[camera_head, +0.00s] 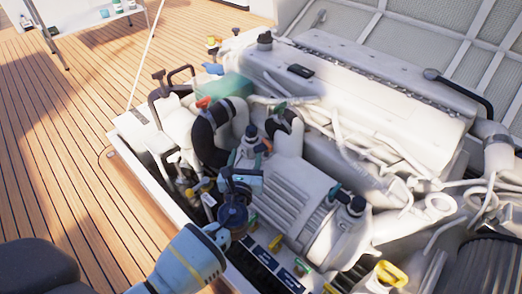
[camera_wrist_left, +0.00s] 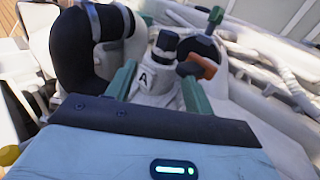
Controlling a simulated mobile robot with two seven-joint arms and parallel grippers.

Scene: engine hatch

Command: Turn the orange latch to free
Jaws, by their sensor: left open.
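The orange latch (camera_wrist_left: 202,64) sits beside a white, dark-capped fitting marked "A" (camera_wrist_left: 145,78) in the left wrist view. In the head view, the small orange latch (camera_head: 267,144) is next to the dark cap (camera_head: 251,132). My left gripper (camera_head: 247,170) reaches up from the bottom, close to this fitting. In the wrist view, the green fingers of the left gripper (camera_wrist_left: 160,84) are apart, with the marked fitting between them in the picture. The latch is above the right finger there. Contact cannot be told. My right gripper is not in view.
A thick black hose (camera_head: 207,140) curves close on the left. A large white ribbed housing (camera_head: 292,192) is to the right. The pale engine cover (camera_head: 350,85) lies behind. Hatch edges and pipes crowd the space; the wooden deck (camera_head: 60,150) is open at left.

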